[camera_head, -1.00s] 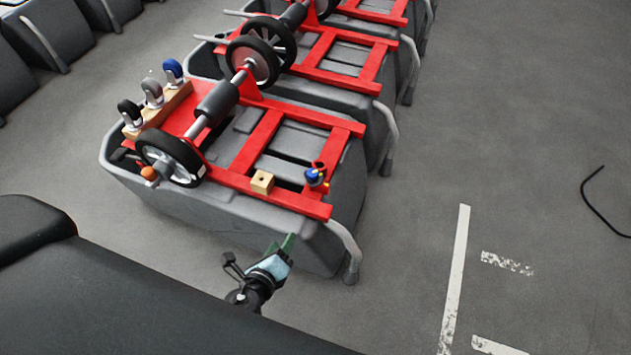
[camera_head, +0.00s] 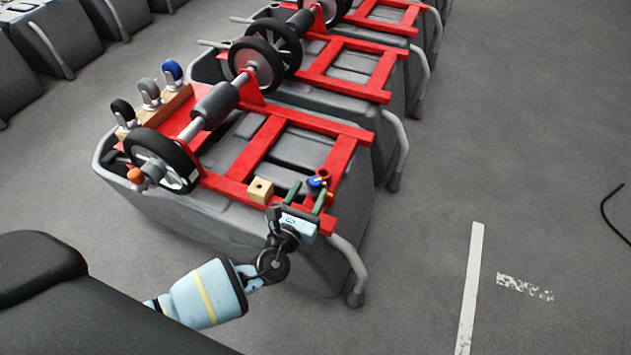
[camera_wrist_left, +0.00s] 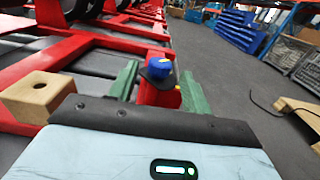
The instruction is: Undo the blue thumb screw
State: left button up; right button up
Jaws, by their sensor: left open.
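The blue thumb screw (camera_head: 316,183) sits on a small red post at the right front corner of the red frame (camera_head: 238,191). In the left wrist view the blue thumb screw (camera_wrist_left: 159,68) has a yellow mark and a dark part under it, in front of the red post (camera_wrist_left: 160,92). My left gripper (camera_head: 307,195) is open, its two green fingers pointing toward the screw. In the wrist view the fingers stand left and right of the screw and post, with gaps; I cannot tell the exact depth. My right gripper is out of view.
A wooden block with a hole (camera_head: 260,190) sits on the frame just left of my left gripper; it also shows in the wrist view (camera_wrist_left: 38,95). Wheels on an axle (camera_head: 163,160) and several casters (camera_head: 150,92) lie further left. Floor at right is mostly clear.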

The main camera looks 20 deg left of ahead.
aim_at(313, 187)
pick_arm(q)
jog(key=shift+w+b, duration=0.35)
jog(key=shift+w, duration=1.85)
jog(key=c, duration=1)
